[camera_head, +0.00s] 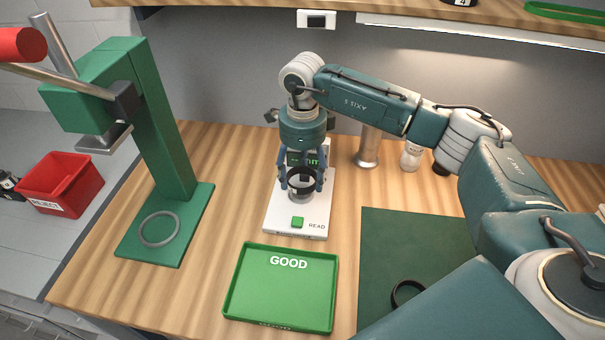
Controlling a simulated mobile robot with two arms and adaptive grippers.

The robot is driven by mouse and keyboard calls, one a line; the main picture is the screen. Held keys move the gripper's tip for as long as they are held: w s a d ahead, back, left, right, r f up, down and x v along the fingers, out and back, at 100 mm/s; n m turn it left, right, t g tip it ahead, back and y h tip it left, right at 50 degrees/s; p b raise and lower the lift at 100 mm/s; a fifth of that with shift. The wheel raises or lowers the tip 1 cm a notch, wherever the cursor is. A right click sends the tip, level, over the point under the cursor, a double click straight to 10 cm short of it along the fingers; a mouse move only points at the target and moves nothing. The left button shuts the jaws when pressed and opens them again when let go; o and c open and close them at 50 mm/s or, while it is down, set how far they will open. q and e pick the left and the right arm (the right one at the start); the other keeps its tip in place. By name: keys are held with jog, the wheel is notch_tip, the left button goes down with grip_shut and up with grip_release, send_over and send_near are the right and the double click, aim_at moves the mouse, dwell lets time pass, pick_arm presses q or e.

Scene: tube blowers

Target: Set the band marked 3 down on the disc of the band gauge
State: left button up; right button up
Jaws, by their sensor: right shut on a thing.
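My right gripper (302,181) points down over the band gauge (282,213), a white device with a display, a green button and the word READ. It is shut on a black band (301,188), held around or just above the gauge's grey disc (300,195). I cannot tell whether the band touches the disc, and no number on it is readable. The fingers and band hide part of the disc and display. My left gripper is not in view.
A green GOOD tray (280,290) lies in front of the gauge. A dark green mat (415,240) with another black band (407,293) is at right. A green press (160,130) with a grey ring (159,229) stands left. A red REJECT bin (62,184) is farther left.

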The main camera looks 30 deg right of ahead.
jog(key=shift+f+b, duration=1.1)
jog(key=shift+f, duration=0.25)
jog(key=o, duration=1.2)
jog(key=shift+r, duration=0.1)
jog(key=shift+r, duration=0.2)
notch_tip(320, 180, up, 12)
jog(key=shift+f, duration=0.2)
jog(key=shift+s+f, duration=0.1)
jog(key=shift+f, duration=0.05)
